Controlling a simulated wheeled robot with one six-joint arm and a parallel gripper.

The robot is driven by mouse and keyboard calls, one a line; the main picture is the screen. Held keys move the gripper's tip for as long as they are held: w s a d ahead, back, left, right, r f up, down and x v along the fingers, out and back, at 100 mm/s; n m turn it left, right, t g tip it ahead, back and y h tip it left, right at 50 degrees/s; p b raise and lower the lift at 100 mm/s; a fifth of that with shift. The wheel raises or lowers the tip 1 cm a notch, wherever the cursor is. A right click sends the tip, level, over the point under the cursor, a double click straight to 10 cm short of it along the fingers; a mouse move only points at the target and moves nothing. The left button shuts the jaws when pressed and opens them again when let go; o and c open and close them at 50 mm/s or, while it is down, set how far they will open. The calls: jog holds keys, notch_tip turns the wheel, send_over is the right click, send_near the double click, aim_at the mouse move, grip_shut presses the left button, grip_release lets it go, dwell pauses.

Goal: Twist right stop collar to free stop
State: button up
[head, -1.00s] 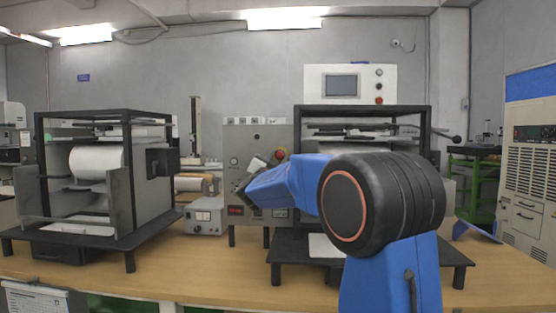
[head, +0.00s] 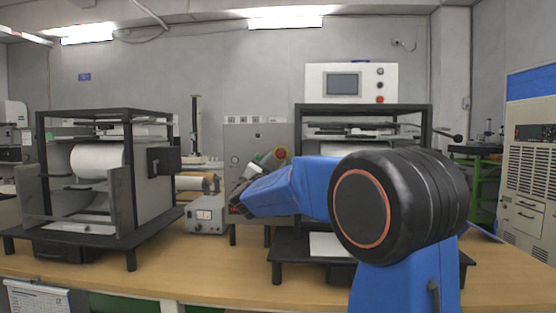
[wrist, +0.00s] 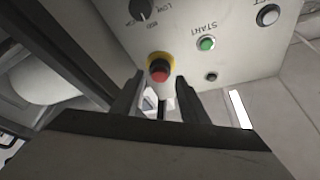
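In the wrist view, a red stop button (wrist: 159,72) sits in a yellow collar (wrist: 160,58) on a pale panel. My gripper (wrist: 161,88) is open and empty, with one dark finger on each side of the button's line. The fingertips appear close to the button, but whether they touch the collar I cannot tell. In the head view, a red button with a yellow edge (head: 281,153) shows on the grey panel (head: 240,140) behind my arm. My blue arm reaches toward that panel, and the fingers are not clear there.
The wrist view shows a green START button (wrist: 206,43), a black knob (wrist: 142,9) and a small dark button (wrist: 211,76). A black-framed roll machine (head: 98,160) stands at left. A white control box (head: 349,83) tops the right machine. A small grey box (head: 206,215) stands between.

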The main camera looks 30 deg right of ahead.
jog(key=v, duration=1.2)
jog(key=shift+s+a+f, duration=0.2)
jog(key=shift+s+a, duration=0.05)
jog(key=shift+a, duration=0.1)
jog(key=s+a+f+n+g+y, duration=0.1)
jog(key=s+a+f+n+y, duration=1.3)
jog(key=y, duration=0.3)
jog(key=s+d+f+n+g, duration=0.1)
jog(key=s+f+g, duration=0.3)
jog(key=s+f, duration=0.5)
jog(key=s+d+f+g+h, duration=0.1)
jog(key=s+d+f+g, duration=0.2)
jog(key=s+f, duration=0.7)
jog(key=s+g, duration=0.2)
jog(key=s, duration=0.6)
jog(key=shift+d+f+n, duration=0.15)
jog(key=shift+f+n, duration=0.15)
jog(key=shift+n, duration=0.1)
dwell(1.3)
